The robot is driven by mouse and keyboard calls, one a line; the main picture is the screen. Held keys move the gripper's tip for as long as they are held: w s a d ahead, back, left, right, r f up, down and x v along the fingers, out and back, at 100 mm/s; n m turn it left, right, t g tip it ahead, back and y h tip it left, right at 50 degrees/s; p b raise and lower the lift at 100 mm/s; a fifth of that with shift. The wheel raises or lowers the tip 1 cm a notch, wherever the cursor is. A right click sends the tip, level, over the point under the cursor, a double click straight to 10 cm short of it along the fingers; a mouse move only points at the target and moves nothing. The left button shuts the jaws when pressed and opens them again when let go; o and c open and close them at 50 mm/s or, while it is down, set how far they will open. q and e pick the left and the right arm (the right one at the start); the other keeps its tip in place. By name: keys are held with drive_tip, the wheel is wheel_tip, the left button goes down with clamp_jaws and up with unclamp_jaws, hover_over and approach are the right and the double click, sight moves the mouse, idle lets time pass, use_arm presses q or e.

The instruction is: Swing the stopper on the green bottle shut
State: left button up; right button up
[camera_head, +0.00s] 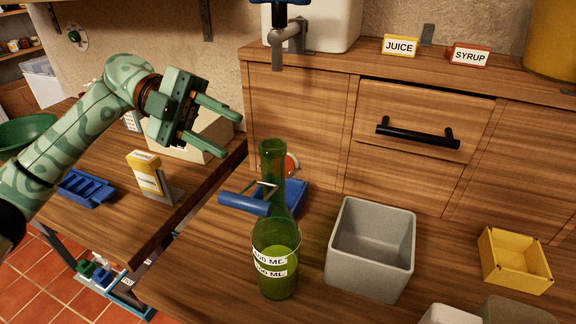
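The green bottle (272,232) stands upright on the wooden counter, partly filled with green liquid and marked with white labels. Its mouth is uncovered. A blue bar (243,203) on a thin metal wire sits at the left of its neck. A red and white round piece (292,165) shows behind the neck at the right, partly hidden; I cannot tell for sure whether it is the stopper. My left gripper (232,133) is open and empty, up and to the left of the bottle's mouth, apart from it. My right gripper is not in view.
A blue tray (297,192) lies behind the bottle. A grey bin (399,270) stands to its right, with a yellow box (515,262) farther right. A tap (287,35) hangs above at the back.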

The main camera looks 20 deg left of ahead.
use_arm(q)
drive_tip(key=b+x, duration=0.1)
drive_tip(key=x, duration=1)
drive_tip(key=shift+d+f, duration=0.1)
drive_tip(key=shift+d, duration=0.2)
drive_tip(key=c, duration=0.7)
